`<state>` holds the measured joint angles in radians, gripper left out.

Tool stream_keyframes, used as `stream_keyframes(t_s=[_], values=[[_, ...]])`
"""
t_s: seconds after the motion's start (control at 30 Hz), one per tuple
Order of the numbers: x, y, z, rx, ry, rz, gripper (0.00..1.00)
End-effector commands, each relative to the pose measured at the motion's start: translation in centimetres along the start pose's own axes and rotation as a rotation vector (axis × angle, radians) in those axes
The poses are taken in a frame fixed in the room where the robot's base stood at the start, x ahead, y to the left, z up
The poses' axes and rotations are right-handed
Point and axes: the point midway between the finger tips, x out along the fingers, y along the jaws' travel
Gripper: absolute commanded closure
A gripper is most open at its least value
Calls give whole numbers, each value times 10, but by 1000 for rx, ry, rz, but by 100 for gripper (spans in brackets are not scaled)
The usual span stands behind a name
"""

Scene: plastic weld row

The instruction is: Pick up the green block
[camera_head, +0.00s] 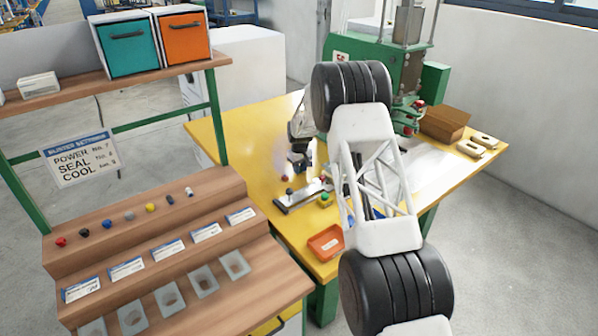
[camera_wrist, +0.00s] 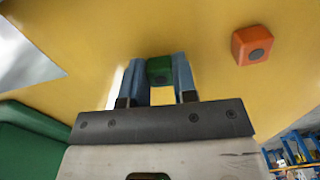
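The green block (camera_wrist: 159,69) sits between the two blue-grey fingers of my gripper (camera_wrist: 159,74) in the wrist view, at their tips. Both fingers lie against its sides with no visible gap, so my gripper looks shut on it. The yellow table top (camera_wrist: 90,95) lies behind it; I cannot tell whether the block touches the table. In the head view the end of my arm shows small over the yellow table (camera_head: 230,122), and I cannot make out the block there.
An orange piece with a dark round centre (camera_wrist: 254,46) lies right of my gripper. In the head view, an orange tray (camera_head: 326,243) lies near the table's front edge, a green machine (camera_head: 435,85) and a brown box (camera_head: 445,122) stand behind, and a wooden stepped rack (camera_head: 205,190) stands left.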

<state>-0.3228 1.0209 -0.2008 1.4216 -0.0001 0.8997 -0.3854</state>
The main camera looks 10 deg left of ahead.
Motion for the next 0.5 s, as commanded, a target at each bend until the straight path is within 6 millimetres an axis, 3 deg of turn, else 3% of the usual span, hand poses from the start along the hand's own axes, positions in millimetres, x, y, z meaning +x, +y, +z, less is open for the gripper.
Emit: stream_keyframes(t_s=[0.03, 0.1, 0.5], values=[[0, 0, 0, 0, 0, 0, 85], [0, 0, 0, 0, 0, 0, 96], [-2, 0, 0, 0, 0, 0, 97]])
